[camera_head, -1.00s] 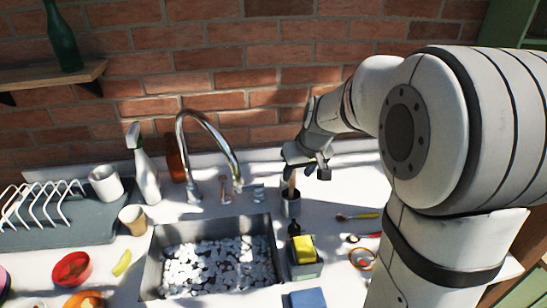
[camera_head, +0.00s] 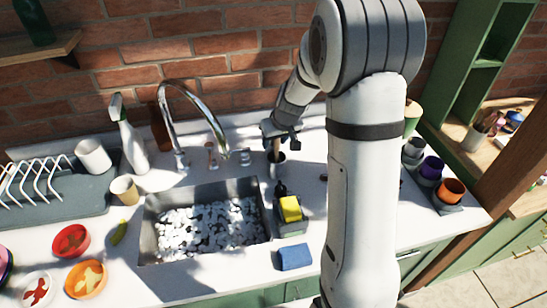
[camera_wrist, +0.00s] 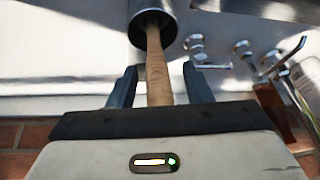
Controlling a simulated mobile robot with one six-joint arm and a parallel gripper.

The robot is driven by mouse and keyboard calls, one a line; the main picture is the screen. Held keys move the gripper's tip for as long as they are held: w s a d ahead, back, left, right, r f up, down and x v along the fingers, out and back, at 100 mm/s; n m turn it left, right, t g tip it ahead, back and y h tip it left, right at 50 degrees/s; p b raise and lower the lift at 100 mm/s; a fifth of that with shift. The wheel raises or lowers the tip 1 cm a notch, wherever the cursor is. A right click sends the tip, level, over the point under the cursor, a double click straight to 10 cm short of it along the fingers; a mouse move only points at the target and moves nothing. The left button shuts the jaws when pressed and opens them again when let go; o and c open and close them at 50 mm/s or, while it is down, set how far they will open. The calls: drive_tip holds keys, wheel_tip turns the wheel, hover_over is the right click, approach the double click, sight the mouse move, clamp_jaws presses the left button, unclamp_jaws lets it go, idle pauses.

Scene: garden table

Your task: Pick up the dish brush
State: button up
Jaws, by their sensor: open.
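The dish brush (camera_wrist: 157,65) shows in the wrist view as a wooden handle rising out of a metal cup (camera_wrist: 139,26). Its other end is hidden inside the cup. My gripper (camera_wrist: 158,80) is open, with one finger on each side of the handle and a gap on both sides. In the head view my gripper (camera_head: 278,133) is above the cup (camera_head: 278,164), behind the sink's right side, and a short piece of the handle (camera_head: 275,150) shows below it.
The faucet (camera_head: 205,110) arches left of my gripper. A sink (camera_head: 150,235) full of white pieces lies in front. A caddy (camera_head: 292,227) with a yellow sponge (camera_head: 290,208) and a blue block (camera_head: 294,257) are nearby. Several cups (camera_head: 450,190) stand at the right.

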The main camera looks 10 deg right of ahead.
drive_tip(key=shift+c, duration=0.2)
clamp_jaws()
idle(0.5)
